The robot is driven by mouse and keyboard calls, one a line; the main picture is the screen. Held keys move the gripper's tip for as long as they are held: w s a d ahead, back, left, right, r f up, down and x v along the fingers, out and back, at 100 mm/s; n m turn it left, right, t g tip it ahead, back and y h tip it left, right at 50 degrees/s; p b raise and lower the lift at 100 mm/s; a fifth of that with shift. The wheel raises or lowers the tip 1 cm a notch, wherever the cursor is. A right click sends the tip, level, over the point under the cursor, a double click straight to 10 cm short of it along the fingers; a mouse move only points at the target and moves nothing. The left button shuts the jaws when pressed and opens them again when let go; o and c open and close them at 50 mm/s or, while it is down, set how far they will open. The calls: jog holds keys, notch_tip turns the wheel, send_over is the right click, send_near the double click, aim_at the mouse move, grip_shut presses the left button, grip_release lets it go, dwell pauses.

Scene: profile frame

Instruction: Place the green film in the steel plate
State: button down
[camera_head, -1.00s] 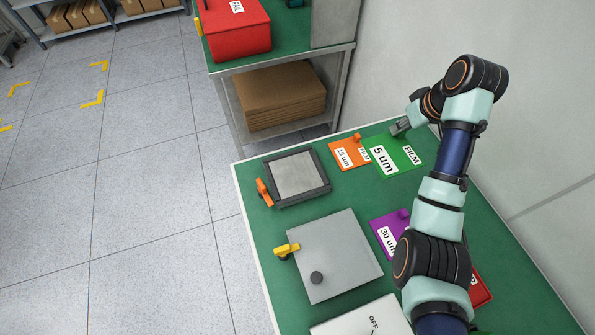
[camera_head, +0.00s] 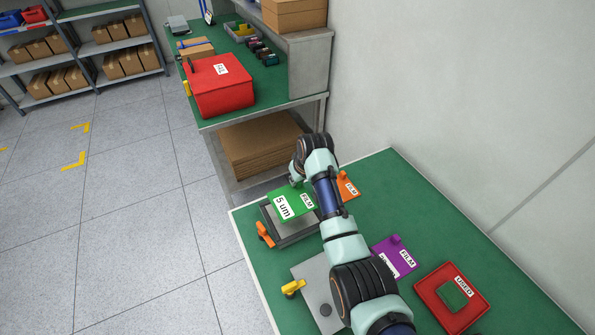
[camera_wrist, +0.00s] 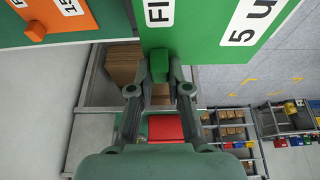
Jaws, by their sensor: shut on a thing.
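The green film (camera_head: 290,206), marked "5 um" and "FILM", is in the grip of my gripper (camera_head: 297,182). In the wrist view my gripper (camera_wrist: 160,80) is shut on the green tab of the film (camera_wrist: 195,30). In the head view the film overlaps the upper part of the small frame with the steel plate (camera_head: 291,225), which has a dark rim and an orange handle. The film appears raised above it; the exact gap cannot be told. My arm hides part of the plate's right side.
An orange film (camera_head: 347,186), a purple film (camera_head: 398,254) and a red "USED" tray (camera_head: 473,313) lie on the green table (camera_head: 420,205). A larger grey plate (camera_head: 308,275) with a yellow handle is partly hidden by my arm. A red box (camera_head: 220,88) stands on the bench behind.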

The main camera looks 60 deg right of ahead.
jog(key=shift+w+a+f, duration=0.1)
jog(key=shift+w, duration=0.05)
jog(key=shift+r+p, duration=0.2)
jog(key=shift+p, duration=0.4)
jog(key=shift+f+b, duration=1.85)
jog(key=shift+f, duration=1.5)
jog(key=shift+f+b, duration=0.35)
jog(key=shift+f, duration=0.3)
jog(key=c, duration=1)
grip_release()
jog(key=shift+c, duration=0.2)
